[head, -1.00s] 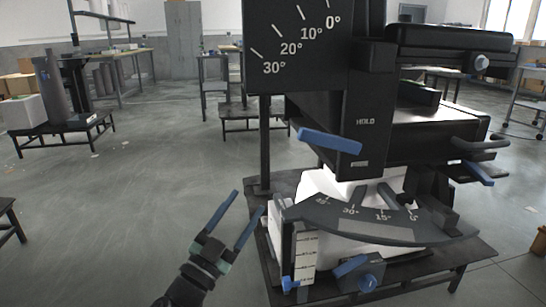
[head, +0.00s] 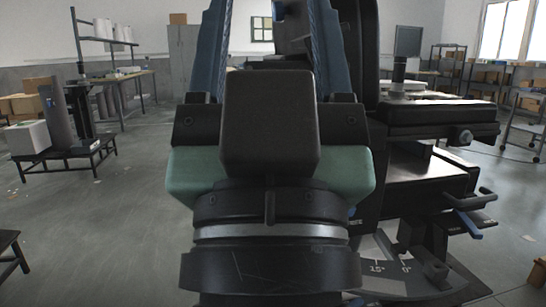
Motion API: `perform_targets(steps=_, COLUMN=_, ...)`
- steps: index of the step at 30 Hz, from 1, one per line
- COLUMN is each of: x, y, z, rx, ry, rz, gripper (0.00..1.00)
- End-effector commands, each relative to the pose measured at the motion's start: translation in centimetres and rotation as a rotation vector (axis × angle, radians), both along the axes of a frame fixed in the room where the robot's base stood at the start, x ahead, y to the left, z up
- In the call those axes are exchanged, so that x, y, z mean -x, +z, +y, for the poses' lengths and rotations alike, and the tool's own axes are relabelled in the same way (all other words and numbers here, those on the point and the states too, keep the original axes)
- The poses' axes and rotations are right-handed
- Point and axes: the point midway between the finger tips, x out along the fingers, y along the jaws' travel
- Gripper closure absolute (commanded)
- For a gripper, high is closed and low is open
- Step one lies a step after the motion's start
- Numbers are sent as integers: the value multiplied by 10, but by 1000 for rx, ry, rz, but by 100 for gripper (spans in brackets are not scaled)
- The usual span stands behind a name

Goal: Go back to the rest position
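My gripper (head: 268,30) is raised close in front of the head camera and fills the middle of the view. Its two blue fingers point up and stand well apart, with nothing seen held between them; their tips are at or past the top edge. Behind it and to the right stands the black machine (head: 430,172), with handles at its right side and a curved angle scale (head: 392,282) low down. My gripper and wrist hide much of the machine's left part. Whether the gripper touches it cannot be told.
A low dark stand with a white box (head: 28,137) and a grey cylinder is at the left. A workbench (head: 125,78) and a grey cabinet (head: 184,60) are farther back. Shelving (head: 525,95) is at the right.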

Motion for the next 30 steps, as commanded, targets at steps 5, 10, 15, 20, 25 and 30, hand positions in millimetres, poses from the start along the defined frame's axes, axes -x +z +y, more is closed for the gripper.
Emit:
perform_targets(steps=5, x=7, y=46, z=-2, rx=-4, ry=-7, rz=4, gripper=38)
perform_targets(steps=10, x=7, y=90, z=-2, rx=-4, ry=-6, rz=3, gripper=38)
perform_targets(steps=15, x=7, y=142, z=-2, rx=-3, ry=-6, rz=3, gripper=38)
perform_targets(steps=20, x=6, y=191, z=-2, rx=-2, ry=-5, rz=3, gripper=38)
perform_targets(steps=25, x=6, y=243, z=-1, rx=-2, ry=-5, rz=3, gripper=38)
perform_targets(steps=30, x=6, y=294, z=-1, rx=-2, ry=-3, rz=3, gripper=38)
